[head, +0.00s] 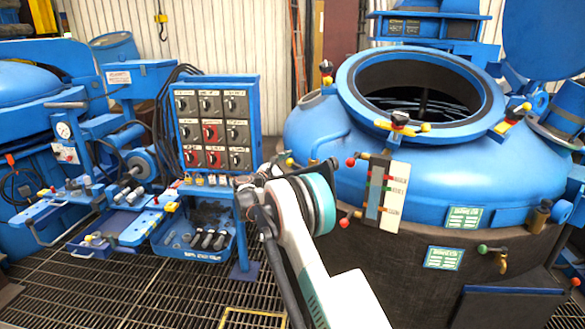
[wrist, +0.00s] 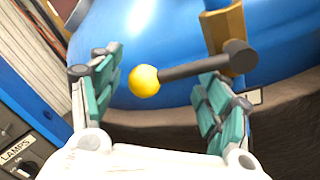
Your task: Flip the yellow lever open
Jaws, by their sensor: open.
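The yellow lever has a round yellow knob (wrist: 144,80) on a dark rod (wrist: 193,69) that runs right to a brass valve body (wrist: 224,32) against the blue furnace. In the wrist view my gripper (wrist: 163,92) is open. The knob lies between its two teal-padded fingers, nearer the left finger and apart from it. The right finger is below the rod near the valve; I cannot tell whether they touch. In the head view my gripper (head: 268,172) is beside the furnace's left side, and a small yellow knob (head: 289,162) shows just beyond it. My arm hides much there.
The blue furnace (head: 450,165) with its round open top fills the right. A blue switch panel (head: 256,115) stands close left of my gripper. A blue tool tray (head: 190,254) sits below the panel.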

